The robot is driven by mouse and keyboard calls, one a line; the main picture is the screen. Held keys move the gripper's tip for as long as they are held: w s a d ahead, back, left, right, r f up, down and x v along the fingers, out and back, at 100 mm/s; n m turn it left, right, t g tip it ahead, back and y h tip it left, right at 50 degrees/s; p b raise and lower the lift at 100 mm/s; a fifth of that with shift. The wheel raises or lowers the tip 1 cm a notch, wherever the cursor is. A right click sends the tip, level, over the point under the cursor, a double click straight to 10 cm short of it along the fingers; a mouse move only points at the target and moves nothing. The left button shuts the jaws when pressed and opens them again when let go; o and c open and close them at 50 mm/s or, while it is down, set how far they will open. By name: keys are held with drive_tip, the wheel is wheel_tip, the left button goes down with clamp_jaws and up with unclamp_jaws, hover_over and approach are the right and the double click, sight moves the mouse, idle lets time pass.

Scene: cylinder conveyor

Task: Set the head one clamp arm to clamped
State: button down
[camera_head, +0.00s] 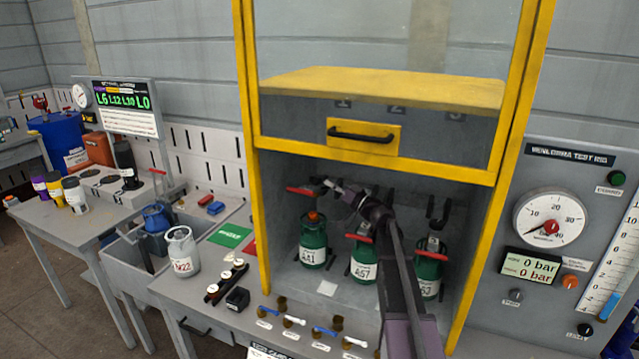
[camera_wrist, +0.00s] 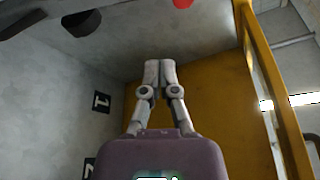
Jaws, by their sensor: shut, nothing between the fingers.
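The head one clamp arm has a red handle (camera_head: 300,190) that points left, high above the left green cylinder (camera_head: 313,240) in the yellow-framed cabinet. A red tip (camera_wrist: 182,3) and a dark fitting (camera_wrist: 80,22) show at the top edge of the wrist view. My gripper (camera_head: 328,183) is just right of that handle; I cannot tell whether they touch. In the wrist view my gripper (camera_wrist: 159,66) is shut and empty, its fingertips together.
A middle green cylinder (camera_head: 363,262) and a right green cylinder (camera_head: 429,274) stand alongside, with lower red handles over them. The raised yellow-edged guard (camera_head: 385,86) hangs above. Coloured valve levers (camera_head: 293,320) line the front. The cabinet's yellow posts (camera_head: 247,180) bound the opening.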

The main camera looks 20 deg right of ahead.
drive_tip(key=shift+v, duration=1.3)
